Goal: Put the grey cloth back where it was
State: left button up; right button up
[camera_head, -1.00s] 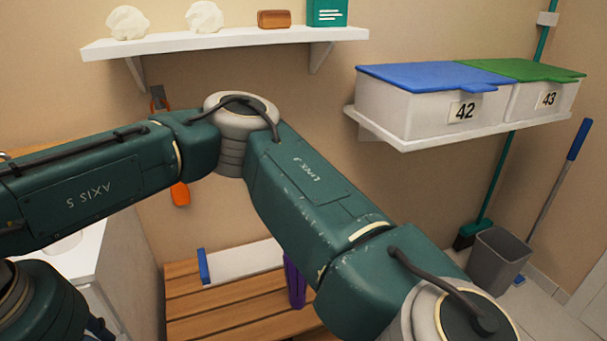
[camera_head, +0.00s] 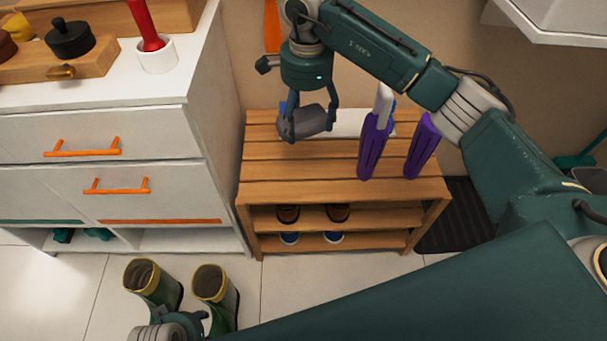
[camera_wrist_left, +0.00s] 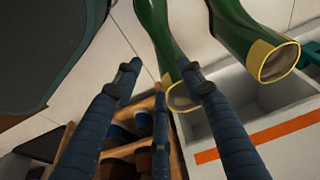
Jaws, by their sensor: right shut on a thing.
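The grey cloth (camera_head: 303,122) is a bunched grey piece between the fingers of my right gripper (camera_head: 305,120), low over the back left of the wooden bench (camera_head: 290,170). My right gripper is shut on it. I cannot tell whether the cloth touches the bench top. My left gripper (camera_head: 198,318) is at the bottom of the head view, beside the green boots.
A white drawer cabinet (camera_head: 95,160) stands left.

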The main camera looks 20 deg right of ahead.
notch_tip(320, 180, down, 14)
jog(key=shift+f+b, duration=0.1)
jog(key=shift+b, duration=0.8)
pick_arm(q)
jog(key=w+v, duration=0.2)
jog(key=v, duration=0.7)
jog(key=shift+r+t+b, duration=0.3)
jog(key=shift+r+b, duration=0.1)
jog(key=shift+r, duration=0.3)
pick_arm(e)
jog(key=shift+f, duration=2.6)
jog(key=shift+f, duration=0.15)
jog(key=o, duration=1)
pick_arm(q)
jog(key=shift+s+r, duration=0.1)
jog(key=shift+r, duration=0.1)
